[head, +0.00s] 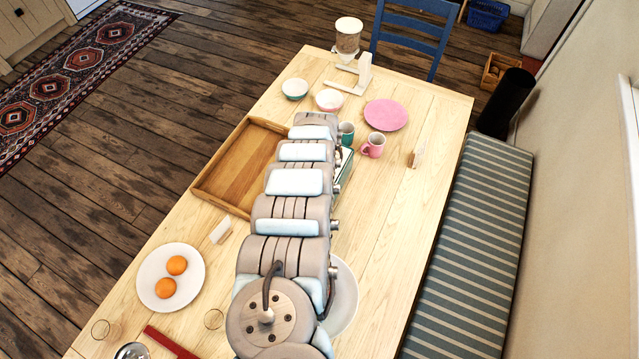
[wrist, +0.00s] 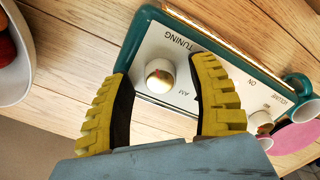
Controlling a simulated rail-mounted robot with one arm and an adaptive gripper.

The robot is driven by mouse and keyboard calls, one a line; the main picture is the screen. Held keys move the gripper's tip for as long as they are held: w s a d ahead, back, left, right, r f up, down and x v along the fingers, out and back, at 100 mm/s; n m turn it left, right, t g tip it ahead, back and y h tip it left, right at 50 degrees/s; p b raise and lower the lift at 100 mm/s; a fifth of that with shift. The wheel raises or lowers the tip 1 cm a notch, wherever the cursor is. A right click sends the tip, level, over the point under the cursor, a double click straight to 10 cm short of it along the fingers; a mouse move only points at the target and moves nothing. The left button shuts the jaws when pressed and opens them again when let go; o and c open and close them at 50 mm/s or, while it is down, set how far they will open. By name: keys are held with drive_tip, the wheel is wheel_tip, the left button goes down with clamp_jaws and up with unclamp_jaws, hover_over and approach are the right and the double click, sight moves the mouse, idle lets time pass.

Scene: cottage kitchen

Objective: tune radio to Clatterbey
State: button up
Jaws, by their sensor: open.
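The radio has a green case and a pale front panel (wrist: 215,95) with the words TUNING, AM, ON and VOLUME in the wrist view. Its tuning knob (wrist: 160,76) is round and whitish with a brassy side. A second knob (wrist: 259,122) with a red mark sits by VOLUME. My gripper (wrist: 163,72) is open, its yellow ribbed fingers on either side of the tuning knob with gaps showing. In the head view my arm covers most of the radio (head: 345,168) and hides the gripper. I cannot read a station name or dial pointer.
A wooden tray (head: 222,175) lies left of my arm. A pink mug (head: 373,146), a green mug (head: 346,133) and a pink plate (head: 386,114) stand near the radio. A plate (head: 150,293) with two oranges is front left. The table's right side is mostly clear.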

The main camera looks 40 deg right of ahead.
wheel_tip(320, 180, up, 12)
idle(0.6)
idle(0.5)
